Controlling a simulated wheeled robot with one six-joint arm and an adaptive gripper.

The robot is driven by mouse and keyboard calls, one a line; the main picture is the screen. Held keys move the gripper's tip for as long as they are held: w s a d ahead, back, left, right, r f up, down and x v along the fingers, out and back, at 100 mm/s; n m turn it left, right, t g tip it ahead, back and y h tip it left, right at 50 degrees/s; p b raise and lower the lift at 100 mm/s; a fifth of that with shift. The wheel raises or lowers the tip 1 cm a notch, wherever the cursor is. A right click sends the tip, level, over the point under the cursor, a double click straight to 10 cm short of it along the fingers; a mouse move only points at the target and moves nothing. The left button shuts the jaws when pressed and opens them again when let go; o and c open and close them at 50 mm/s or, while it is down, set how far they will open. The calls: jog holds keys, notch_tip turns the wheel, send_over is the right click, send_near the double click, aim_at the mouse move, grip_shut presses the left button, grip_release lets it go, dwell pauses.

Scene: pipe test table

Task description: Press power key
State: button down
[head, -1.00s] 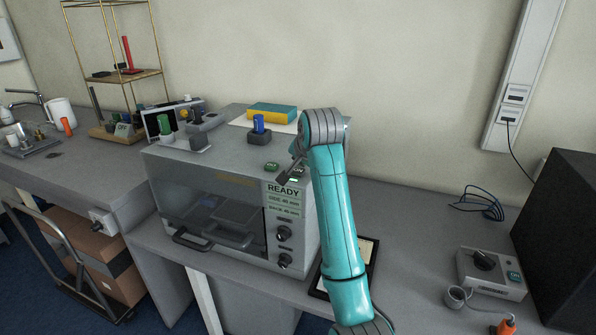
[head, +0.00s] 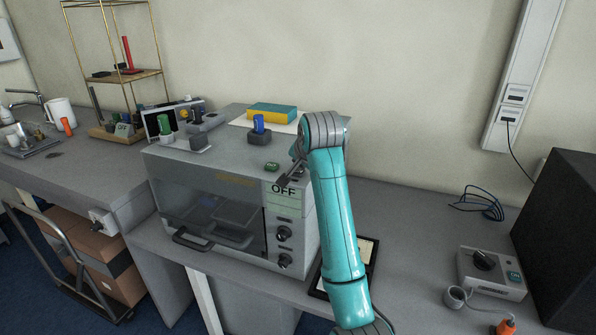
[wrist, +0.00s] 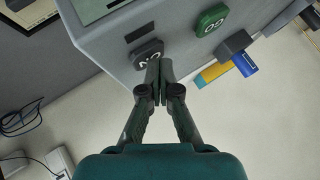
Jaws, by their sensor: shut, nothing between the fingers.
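The machine (head: 215,165) is a grey box with a dark glass door, and its display (head: 283,197) reads OFF. On its top, in the wrist view, is a dark key (wrist: 146,54) whose label appears to be ON, seen upside down. My gripper (wrist: 157,68) is shut and empty, with its fingertips at the edge of that key; I cannot tell whether they touch it. In the head view my gripper (head: 285,181) is at the top front right of the machine, and the dark key is hidden there. A green key (head: 272,167) labelled GO in the wrist view (wrist: 212,20) sits beside it.
A blue piece (head: 258,123) in a dark holder and a yellow-and-blue block (head: 271,112) are on the machine top. A dark-framed tray (head: 368,262) lies to the machine's right. A control box (head: 491,273) and a black cabinet (head: 560,230) stand further right. Bench between is mostly clear.

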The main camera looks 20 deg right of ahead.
dwell(0.6)
jog(key=shift+r, duration=0.75)
jog(key=shift+r, duration=2.5)
